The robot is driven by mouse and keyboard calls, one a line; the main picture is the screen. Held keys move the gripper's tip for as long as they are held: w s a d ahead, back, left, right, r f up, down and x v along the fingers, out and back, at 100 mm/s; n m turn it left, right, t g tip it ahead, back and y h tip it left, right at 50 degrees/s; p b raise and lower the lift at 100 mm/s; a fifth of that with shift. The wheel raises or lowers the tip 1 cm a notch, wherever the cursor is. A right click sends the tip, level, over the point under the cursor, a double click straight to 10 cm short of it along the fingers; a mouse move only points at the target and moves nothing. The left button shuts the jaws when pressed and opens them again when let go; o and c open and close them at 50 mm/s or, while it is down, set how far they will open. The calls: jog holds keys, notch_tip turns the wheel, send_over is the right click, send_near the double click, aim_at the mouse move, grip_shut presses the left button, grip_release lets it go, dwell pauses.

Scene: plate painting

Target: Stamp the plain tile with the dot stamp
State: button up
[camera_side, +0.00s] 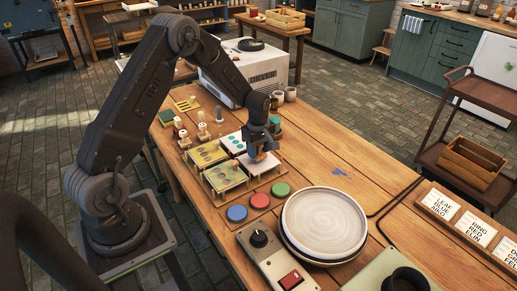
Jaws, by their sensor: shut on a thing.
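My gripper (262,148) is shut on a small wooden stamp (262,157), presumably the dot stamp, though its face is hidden. It is just above or on a plain white tile (248,164) on a low wooden stand. I cannot tell whether the stamp touches the tile. The gripper and stamp hide part of this tile. Behind it to the left is a white tile (231,142) with teal marks. Two yellow-green tiles with dark marks, a rear one (208,153) and a front one (224,177), stand to the left.
Blue (237,213), red (260,201) and green (281,189) round pads lie in front of the tiles. Stacked plates (324,222) stand right of them. Upright stamps (202,131) stand behind the tiles. A control box (274,262) sits at the front edge. The table's right middle is mostly clear.

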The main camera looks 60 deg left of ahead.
jog(key=shift+f, duration=0.6)
dwell(1.1)
jog(key=shift+r, duration=3.6)
jog(key=shift+w, duration=0.1)
